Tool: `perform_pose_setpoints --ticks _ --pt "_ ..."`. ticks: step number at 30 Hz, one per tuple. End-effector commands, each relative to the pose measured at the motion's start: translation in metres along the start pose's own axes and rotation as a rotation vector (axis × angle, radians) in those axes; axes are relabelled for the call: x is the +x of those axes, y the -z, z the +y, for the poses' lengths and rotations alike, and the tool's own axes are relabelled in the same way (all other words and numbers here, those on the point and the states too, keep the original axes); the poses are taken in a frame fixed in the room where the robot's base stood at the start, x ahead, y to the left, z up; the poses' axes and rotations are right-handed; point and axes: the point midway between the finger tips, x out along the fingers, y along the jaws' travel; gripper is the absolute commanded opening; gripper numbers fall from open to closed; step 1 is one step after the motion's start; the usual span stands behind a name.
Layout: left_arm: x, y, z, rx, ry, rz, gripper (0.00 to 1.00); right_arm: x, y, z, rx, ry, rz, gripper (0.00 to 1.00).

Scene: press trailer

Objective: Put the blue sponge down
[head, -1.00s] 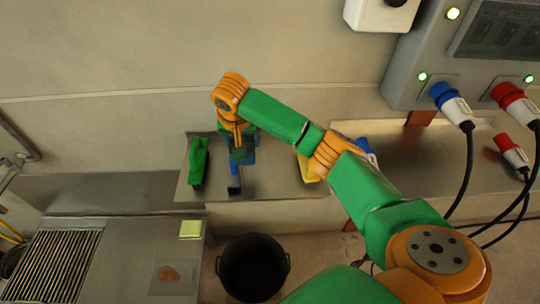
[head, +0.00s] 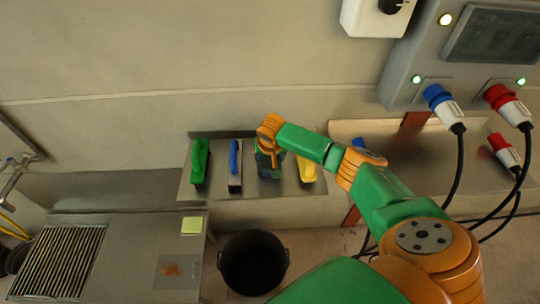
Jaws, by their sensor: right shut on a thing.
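My right gripper (head: 268,163) is over the shelf tray, between a blue-handled tool and a yellow one. It is shut on the blue sponge, which is mostly hidden under the hand; only a dark bluish patch shows there. I cannot tell whether the sponge touches the tray. The tray (head: 287,186) is a grey metal surface along the wall. My left gripper is not in view.
A green tool (head: 200,160), the blue-handled tool (head: 234,162) with a pale and dark base, and the yellow tool (head: 306,171) stand on the tray. A black bucket (head: 252,265) is below. Cables hang from plugs at right. A grated unit (head: 135,265) stands front left.

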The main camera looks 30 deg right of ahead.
Motion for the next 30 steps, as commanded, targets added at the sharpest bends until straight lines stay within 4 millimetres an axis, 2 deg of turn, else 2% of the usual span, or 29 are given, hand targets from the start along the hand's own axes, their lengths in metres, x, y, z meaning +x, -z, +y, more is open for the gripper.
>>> perform_pose_setpoints --ticks 1,2,4,11,14,17,24,30 --pt "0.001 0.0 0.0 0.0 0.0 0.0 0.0 0.002 -0.001 0.0 0.0 0.0 0.0 0.0" --pt "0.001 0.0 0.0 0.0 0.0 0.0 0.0 0.002 -0.001 0.0 0.0 0.0 0.0 0.81" --pt "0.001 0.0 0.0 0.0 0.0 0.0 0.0 0.001 0.0 0.0 0.0 0.0 0.0 1.0" --pt "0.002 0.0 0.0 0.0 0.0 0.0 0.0 0.002 0.0 0.0 0.0 0.0 0.001 1.0" --pt "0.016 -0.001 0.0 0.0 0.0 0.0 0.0 0.004 0.0 0.0 0.0 0.001 0.006 1.0" --pt "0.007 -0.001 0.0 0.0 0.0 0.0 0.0 -0.02 0.002 -0.001 0.0 0.004 0.002 1.0" --pt "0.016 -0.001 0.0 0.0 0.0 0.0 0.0 -0.058 -0.003 -0.001 0.0 0.003 0.003 1.0" --pt "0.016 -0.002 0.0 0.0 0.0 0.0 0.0 -0.072 -0.003 0.0 0.001 0.001 0.0 1.0"
